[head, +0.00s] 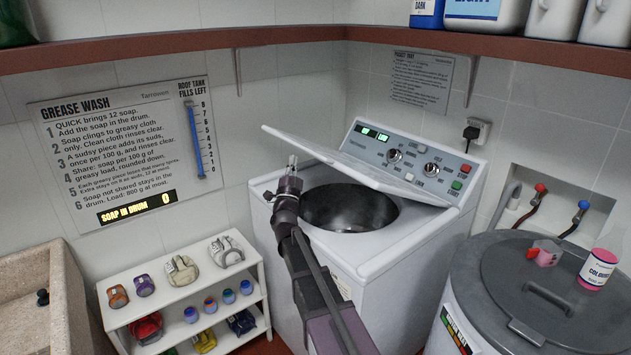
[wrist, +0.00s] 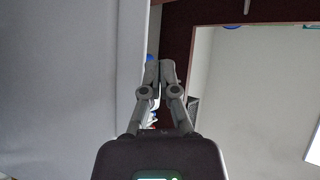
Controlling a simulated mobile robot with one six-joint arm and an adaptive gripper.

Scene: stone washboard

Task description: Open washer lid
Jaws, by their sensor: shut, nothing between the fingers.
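The white top-loading washer (head: 410,245) stands in the corner. Its lid (head: 350,165) is raised part way and tilted, with its left front edge higher than its hinge side near the control panel (head: 410,157). The dark drum opening (head: 348,208) shows beneath it. My gripper (head: 292,160) is shut and empty, pointing up near the lid's raised left edge. Whether it touches the lid cannot be told. In the wrist view my gripper (wrist: 160,64) is shut, beside a large grey surface (wrist: 65,85) on the left, which seems to be the lid.
A red-brown shelf (head: 200,42) with bottles runs along the walls above. A white rack (head: 190,300) with cloth bundles and small jars stands left of the washer. A grey lidded tank (head: 545,285) stands right. A stone sink (head: 40,300) is at far left.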

